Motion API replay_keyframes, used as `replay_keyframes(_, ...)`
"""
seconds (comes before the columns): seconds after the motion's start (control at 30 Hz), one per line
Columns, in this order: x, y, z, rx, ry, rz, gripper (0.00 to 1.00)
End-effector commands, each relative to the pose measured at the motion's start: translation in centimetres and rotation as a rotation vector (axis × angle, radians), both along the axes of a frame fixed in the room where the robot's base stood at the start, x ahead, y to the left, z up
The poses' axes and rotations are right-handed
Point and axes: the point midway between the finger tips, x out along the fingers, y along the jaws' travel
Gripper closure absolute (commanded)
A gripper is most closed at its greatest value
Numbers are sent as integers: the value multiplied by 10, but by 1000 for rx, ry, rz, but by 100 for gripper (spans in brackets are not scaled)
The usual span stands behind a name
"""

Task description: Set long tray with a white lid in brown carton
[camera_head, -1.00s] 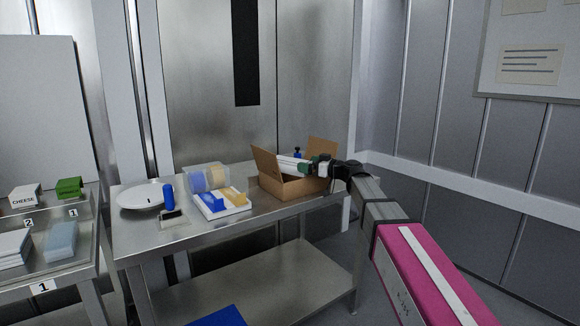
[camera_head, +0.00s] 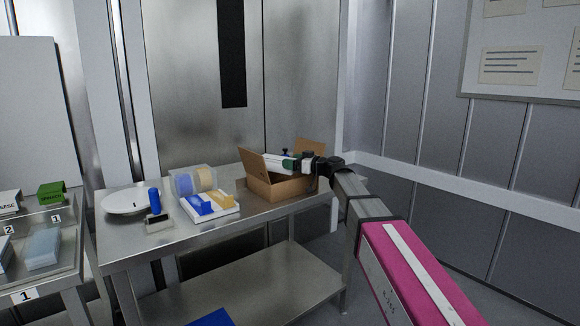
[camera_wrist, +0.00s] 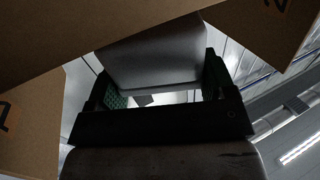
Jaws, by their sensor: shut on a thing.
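The brown carton (camera_head: 283,187) stands on the steel table with its flaps open. The long tray with a white lid (camera_head: 277,163) is at the carton's open top, between the flaps; its lower part is hidden by the carton's walls. My gripper (camera_head: 297,164) is at the carton's right side, shut on the tray. In the wrist view, the tray (camera_wrist: 155,58) shows as a pale grey body between the green-padded fingers of the gripper (camera_wrist: 163,88). Carton flaps (camera_wrist: 30,125) surround it. I cannot tell whether the tray touches the carton's floor.
Left of the carton are a clear container (camera_head: 193,181) with blue and yellow contents, a white tray (camera_head: 211,214) with blue and yellow blocks, a blue cylinder (camera_head: 154,199) and a white plate (camera_head: 125,201).

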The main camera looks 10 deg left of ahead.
Motion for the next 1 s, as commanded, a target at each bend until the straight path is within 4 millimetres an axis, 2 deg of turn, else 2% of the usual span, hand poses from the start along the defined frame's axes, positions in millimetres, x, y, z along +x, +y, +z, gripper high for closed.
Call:
replay_keyframes(0.3,1,0,55,2,-2,0,58)
replay_keyframes(0.7,1,0,105,1,-1,-1,58)
replay_keyframes(0.83,0,0,102,0,2,-1,58)
replay_keyframes(1.0,-1,0,77,0,4,0,58)
